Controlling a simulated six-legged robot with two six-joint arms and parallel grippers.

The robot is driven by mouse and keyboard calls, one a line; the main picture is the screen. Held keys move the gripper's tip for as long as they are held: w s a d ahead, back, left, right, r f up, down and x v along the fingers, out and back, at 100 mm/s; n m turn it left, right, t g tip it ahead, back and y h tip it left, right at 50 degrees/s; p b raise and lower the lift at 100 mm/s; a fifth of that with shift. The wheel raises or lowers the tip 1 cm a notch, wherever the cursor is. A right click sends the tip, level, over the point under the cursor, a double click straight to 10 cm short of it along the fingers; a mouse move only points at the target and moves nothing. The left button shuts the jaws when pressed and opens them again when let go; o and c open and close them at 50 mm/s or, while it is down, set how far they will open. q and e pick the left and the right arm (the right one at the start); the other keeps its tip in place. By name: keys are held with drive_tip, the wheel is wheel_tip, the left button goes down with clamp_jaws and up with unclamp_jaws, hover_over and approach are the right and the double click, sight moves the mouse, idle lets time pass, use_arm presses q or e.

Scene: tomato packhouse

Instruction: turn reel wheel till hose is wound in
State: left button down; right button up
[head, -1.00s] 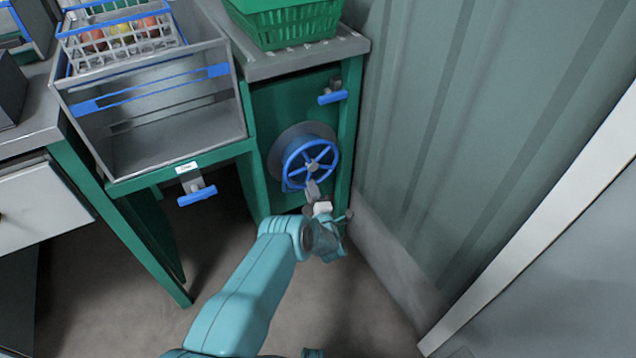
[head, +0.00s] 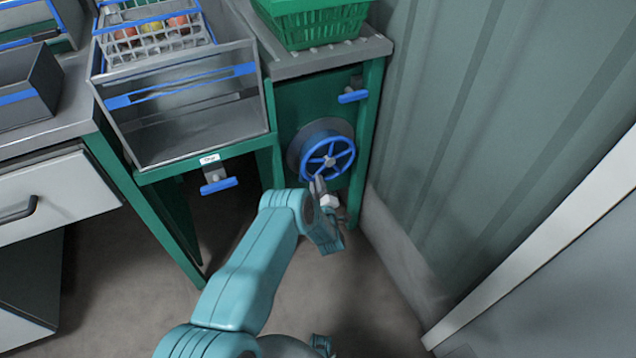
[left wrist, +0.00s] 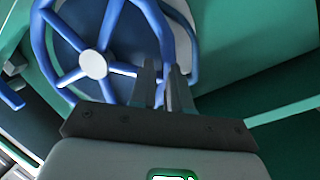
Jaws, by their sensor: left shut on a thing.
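The blue spoked reel wheel (head: 328,159) is mounted on a grey disc on the green cabinet panel. In the left wrist view the wheel (left wrist: 93,64) shows its pale hub and spokes. The fingers cover that part of the rim. I cannot make out the hose in either view.
A blue-handled fitting (head: 353,96) sits above the wheel. Another blue handle (head: 219,186) hangs under the grey crate (head: 190,149) at left. A green basket (head: 315,24) stands on top of the cabinet. A ribbed wall (head: 455,150) is close on the right.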

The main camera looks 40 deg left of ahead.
use_arm(q)
drive_tip(key=shift+f, duration=0.1)
drive_tip(key=c, duration=1.1)
unclamp_jaws()
drive_tip(key=r+p+v, duration=0.1)
drive_tip(key=p+v, duration=0.2)
drive_tip(key=v, duration=1.3)
drive_tip(key=shift+d+f+p, duration=0.15)
drive_tip(key=shift+f+p, duration=0.25)
drive_tip(key=shift+s, duration=0.1)
